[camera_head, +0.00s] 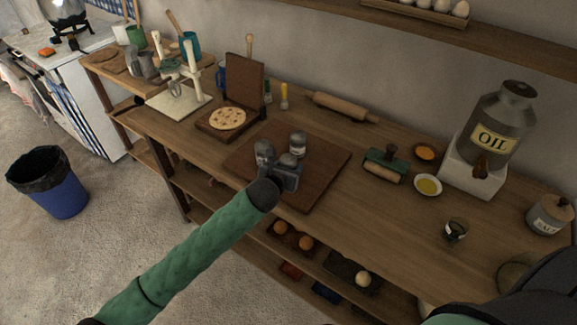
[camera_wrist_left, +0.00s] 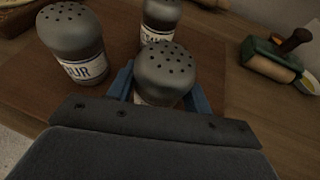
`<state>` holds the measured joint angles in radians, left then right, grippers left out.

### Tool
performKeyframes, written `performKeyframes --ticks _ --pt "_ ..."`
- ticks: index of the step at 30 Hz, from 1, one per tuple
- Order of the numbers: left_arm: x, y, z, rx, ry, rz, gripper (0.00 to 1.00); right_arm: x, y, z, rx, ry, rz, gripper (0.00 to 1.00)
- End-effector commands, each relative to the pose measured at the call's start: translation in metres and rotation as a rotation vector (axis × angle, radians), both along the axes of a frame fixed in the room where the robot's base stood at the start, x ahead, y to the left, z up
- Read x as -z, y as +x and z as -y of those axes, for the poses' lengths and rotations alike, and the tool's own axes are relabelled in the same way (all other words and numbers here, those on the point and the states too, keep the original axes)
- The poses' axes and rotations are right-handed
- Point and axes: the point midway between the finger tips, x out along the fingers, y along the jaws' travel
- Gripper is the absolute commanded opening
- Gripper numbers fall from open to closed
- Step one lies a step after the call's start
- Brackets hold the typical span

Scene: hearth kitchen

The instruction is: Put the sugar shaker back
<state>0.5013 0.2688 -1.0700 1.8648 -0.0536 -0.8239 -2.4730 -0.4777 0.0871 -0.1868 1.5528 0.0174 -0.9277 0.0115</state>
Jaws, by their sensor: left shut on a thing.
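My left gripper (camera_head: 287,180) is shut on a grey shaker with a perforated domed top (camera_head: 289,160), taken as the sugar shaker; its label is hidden. In the left wrist view this shaker (camera_wrist_left: 166,72) stands between the blue fingers of the left gripper (camera_wrist_left: 165,92). A flour shaker (camera_head: 264,152) is close on its left; its label ends in "UR" in the left wrist view (camera_wrist_left: 72,45). A third shaker (camera_head: 297,143) is just behind, its label partly covered. All three are over a dark brown board (camera_head: 325,165). I cannot tell whether the held one touches it. My right gripper is out of view.
A rolling pin (camera_head: 342,107) lies behind. A press with flatbread (camera_head: 227,118) is at left. The board's right part is clear.

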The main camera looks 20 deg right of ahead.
Motion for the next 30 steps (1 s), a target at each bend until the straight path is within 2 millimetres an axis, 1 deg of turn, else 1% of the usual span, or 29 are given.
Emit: performKeyframes --ticks 4,5,6,8,18,22,23,24,30 --pt "0.002 0.000 0.000 0.000 0.001 0.001 0.24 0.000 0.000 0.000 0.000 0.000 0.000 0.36" --pt "0.002 0.000 0.000 0.000 0.001 0.001 0.54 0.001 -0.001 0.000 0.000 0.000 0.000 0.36" --pt "0.002 0.000 0.000 0.000 0.001 0.001 0.62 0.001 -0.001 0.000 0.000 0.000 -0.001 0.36" --pt "0.002 0.000 0.000 0.000 0.001 0.001 0.72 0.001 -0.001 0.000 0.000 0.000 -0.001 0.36" --pt "0.000 0.000 0.000 0.001 -0.001 -0.001 0.72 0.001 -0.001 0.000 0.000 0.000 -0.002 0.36" --pt "-0.003 -0.008 -0.008 0.001 0.001 0.002 0.72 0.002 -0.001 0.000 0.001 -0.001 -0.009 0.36" --pt "-0.005 -0.012 -0.010 0.001 0.002 0.003 0.72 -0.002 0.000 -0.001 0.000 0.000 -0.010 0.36" --pt "-0.007 -0.016 -0.014 0.002 0.001 0.002 0.72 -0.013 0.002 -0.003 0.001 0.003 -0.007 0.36" --pt "-0.021 -0.045 -0.037 0.001 0.001 0.001 0.72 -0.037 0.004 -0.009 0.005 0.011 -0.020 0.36"
